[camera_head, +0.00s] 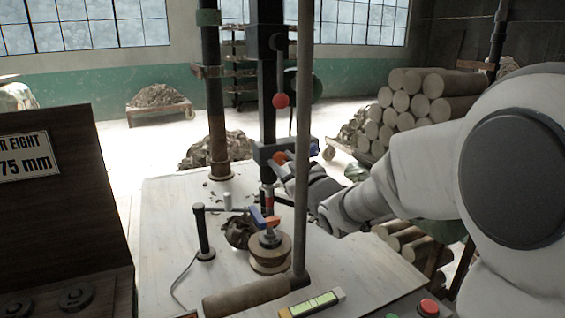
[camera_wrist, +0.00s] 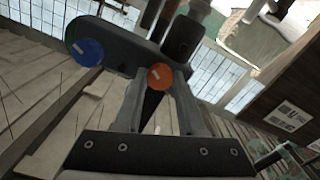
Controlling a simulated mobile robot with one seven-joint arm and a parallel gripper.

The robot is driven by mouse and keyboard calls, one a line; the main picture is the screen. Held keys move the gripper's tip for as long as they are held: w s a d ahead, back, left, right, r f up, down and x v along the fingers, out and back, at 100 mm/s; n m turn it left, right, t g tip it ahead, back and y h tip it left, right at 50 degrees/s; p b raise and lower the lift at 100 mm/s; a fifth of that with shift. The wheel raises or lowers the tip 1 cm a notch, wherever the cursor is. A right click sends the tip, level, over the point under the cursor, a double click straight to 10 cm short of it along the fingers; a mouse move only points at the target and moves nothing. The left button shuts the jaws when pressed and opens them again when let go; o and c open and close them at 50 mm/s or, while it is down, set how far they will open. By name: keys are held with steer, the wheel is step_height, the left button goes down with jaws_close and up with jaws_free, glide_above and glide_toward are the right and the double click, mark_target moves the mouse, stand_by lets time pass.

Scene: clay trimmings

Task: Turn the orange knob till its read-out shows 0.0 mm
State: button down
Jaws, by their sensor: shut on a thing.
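The orange knob (camera_wrist: 160,77) sits on a dark bracket, with a light pointer line on its face. In the wrist view my gripper (camera_wrist: 160,85) has its two fingers closed around the sides of the knob. In the head view the knob (camera_head: 279,158) is a small orange spot at the dark column, and my gripper (camera_head: 284,168) reaches it from the right.
A vertical grey rod (camera_head: 303,150) stands in front of my arm. A red ball (camera_head: 280,100) is on the column above the bracket. A sign reading "75 mm" (camera_head: 25,157) is at left.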

steer(key=m, duration=0.4)
steer(key=shift+m, duration=0.3)
steer(key=m+p, duration=0.1)
steer(key=m, duration=0.3)
steer(key=shift+m, duration=0.4)
stand_by(0.3)
steer(key=c, duration=0.5)
jaws_free()
